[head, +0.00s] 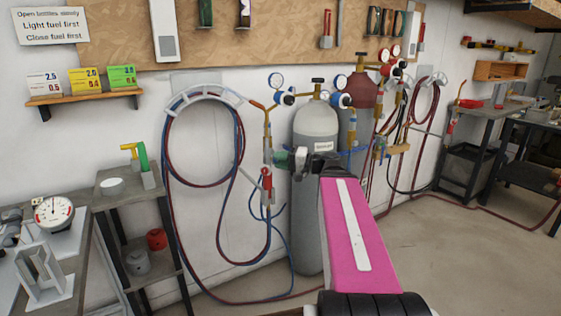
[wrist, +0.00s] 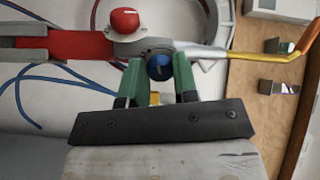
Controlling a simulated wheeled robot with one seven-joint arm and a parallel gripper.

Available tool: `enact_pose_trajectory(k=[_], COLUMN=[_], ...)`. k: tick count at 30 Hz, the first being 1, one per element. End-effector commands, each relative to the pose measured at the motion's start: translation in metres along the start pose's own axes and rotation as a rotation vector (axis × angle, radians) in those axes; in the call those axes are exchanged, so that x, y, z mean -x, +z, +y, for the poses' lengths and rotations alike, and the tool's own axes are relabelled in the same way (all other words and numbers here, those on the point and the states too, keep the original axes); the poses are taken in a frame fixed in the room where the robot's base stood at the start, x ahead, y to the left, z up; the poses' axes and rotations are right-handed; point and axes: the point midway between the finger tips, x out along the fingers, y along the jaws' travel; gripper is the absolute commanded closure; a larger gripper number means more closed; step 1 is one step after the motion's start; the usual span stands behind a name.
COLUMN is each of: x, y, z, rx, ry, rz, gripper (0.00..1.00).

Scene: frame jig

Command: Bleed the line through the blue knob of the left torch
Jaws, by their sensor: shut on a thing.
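The left torch hangs on the wall left of the grey cylinder, with its red handle (head: 266,180) low and its orange tip (head: 257,104) up. In the wrist view its red handle (wrist: 82,45) is at the left, its silver tube (wrist: 215,53) at the right. The blue knob (wrist: 159,68) sits between the green fingers of my gripper (wrist: 158,76), which is shut on it. The red knob (wrist: 124,22) is beside it, clear of the fingers. In the head view my gripper (head: 284,159) reaches the torch; the blue knob is hidden there.
The grey cylinder (head: 306,230) stands right beside my gripper, with gauges (head: 276,80) above. Red and blue hoses (head: 168,205) loop on the wall at the left. A small shelf stand (head: 115,185) is further left. The floor (head: 440,255) at the right is mostly clear.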

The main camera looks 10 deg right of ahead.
Motion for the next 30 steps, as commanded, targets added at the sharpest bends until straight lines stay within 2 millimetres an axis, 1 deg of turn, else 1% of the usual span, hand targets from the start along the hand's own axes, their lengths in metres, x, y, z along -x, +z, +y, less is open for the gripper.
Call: enact_pose_trajectory(k=[13, 14, 15, 16, 26, 30], x=[0.000, 0.000, 0.000, 0.000, 0.001, 0.010], y=[0.000, 0.000, 0.000, 0.000, 0.000, 0.000], z=[0.001, 0.001, 0.001, 0.001, 0.000, 0.000], rx=[0.011, 0.010, 0.010, 0.010, 0.010, 0.010], ry=[0.002, 0.002, 0.002, 0.002, 0.001, 0.001], rz=[-0.001, -0.001, -0.001, -0.001, 0.000, 0.000], gripper=[0.96, 0.69, 0.56, 0.47, 0.47, 0.47])
